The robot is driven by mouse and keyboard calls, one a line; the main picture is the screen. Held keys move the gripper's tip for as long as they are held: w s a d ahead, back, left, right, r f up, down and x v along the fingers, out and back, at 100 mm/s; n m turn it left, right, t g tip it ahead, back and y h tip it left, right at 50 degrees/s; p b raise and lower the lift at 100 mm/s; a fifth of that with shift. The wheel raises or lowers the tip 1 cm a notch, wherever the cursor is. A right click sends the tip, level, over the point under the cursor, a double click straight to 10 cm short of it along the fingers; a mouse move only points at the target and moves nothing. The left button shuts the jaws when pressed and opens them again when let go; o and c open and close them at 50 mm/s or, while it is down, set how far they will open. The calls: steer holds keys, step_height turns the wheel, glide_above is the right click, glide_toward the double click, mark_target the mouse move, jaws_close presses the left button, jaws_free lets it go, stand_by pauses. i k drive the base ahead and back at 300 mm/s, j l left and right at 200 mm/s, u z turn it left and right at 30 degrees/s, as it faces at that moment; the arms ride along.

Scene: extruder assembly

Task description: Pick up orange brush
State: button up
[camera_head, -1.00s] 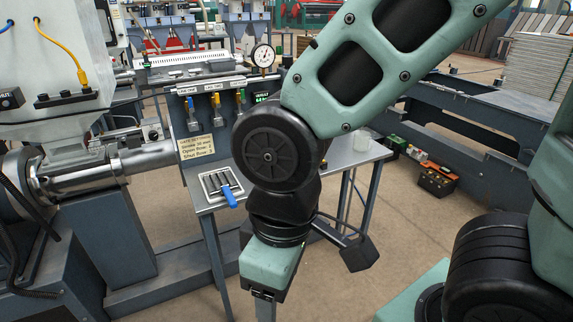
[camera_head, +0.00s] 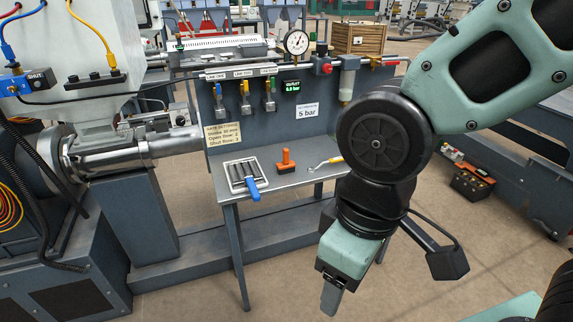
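The orange brush (camera_head: 286,160) stands on the small grey metal table, with an orange upper part and a darker lower part. It is in the middle of the tabletop, between a tray with a blue handle and a small yellow-ended tool. My gripper (camera_head: 330,300) points down in front of the table, to the right of and nearer than the brush, well apart from it. Its fingers overlap in this view, so I cannot tell whether they are open or shut. I see nothing held in it.
The yellow-ended tool (camera_head: 326,163) lies right of the brush. Behind stands a panel (camera_head: 225,137) with hanging colored valves, a gauge (camera_head: 297,42) and pressure signs. Open floor lies in front of the table.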

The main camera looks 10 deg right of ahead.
mark_target(285, 167)
steer(key=i+j+z, duration=0.2)
steer(key=i+j, duration=0.2)
steer(key=i, duration=0.25)
steer(key=i+j+z, duration=0.2)
steer(key=i+j, duration=0.25)
steer(key=i, duration=0.15)
